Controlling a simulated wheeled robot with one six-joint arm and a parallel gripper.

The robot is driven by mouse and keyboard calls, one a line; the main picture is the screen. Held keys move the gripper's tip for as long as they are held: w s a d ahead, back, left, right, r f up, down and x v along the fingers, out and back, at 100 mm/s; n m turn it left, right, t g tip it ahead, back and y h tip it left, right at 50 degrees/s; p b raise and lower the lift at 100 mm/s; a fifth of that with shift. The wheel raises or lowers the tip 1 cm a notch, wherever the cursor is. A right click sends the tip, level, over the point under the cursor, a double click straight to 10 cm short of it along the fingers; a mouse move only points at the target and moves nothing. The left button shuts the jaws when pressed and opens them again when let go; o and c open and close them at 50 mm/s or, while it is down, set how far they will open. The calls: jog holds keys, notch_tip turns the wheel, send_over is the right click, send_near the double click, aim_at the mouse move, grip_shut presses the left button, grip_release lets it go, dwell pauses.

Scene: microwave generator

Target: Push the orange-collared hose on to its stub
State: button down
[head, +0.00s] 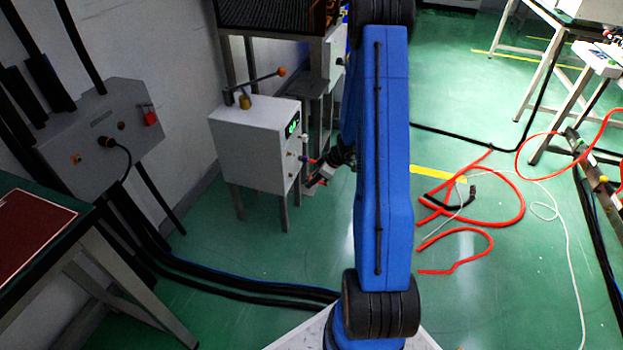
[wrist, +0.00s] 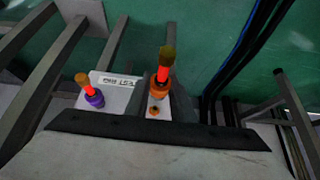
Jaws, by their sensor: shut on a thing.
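The orange-collared hose (wrist: 159,88) is in the upper middle of the wrist view, with a short red length above its collar and a dull yellow-brown end. My gripper (wrist: 160,98) shows as dark finger pieces around the collar and is shut on it. A small brown-orange round spot (wrist: 154,111) sits on a pale plate just below the collar; I cannot tell if it is the stub. Whether the hose is seated is hidden.
A purple-collared hose (wrist: 94,97) stands close to the left, beside a labelled white plate (wrist: 118,80). The cabinet has a lever (head: 262,80) on top. Red hose (head: 490,205) lies loose on the green floor. A grey box (head: 100,135) stands at left.

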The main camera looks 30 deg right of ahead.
jog(key=shift+w+a, duration=0.1)
jog(key=shift+w, duration=0.05)
jog(key=shift+w+a, duration=0.85)
jog(key=shift+w, duration=0.25)
jog(key=shift+w+a, duration=0.85)
jog(key=shift+w, duration=0.2)
jog(key=shift+w+a, duration=0.35)
jog(key=shift+w, duration=0.1)
dwell(1.2)
jog(key=c, duration=1.4)
grip_release()
jog(key=shift+c, duration=0.2)
jog(key=shift+r, duration=0.1)
jog(key=v, duration=1.7)
jog(key=shift+d+r, duration=0.1)
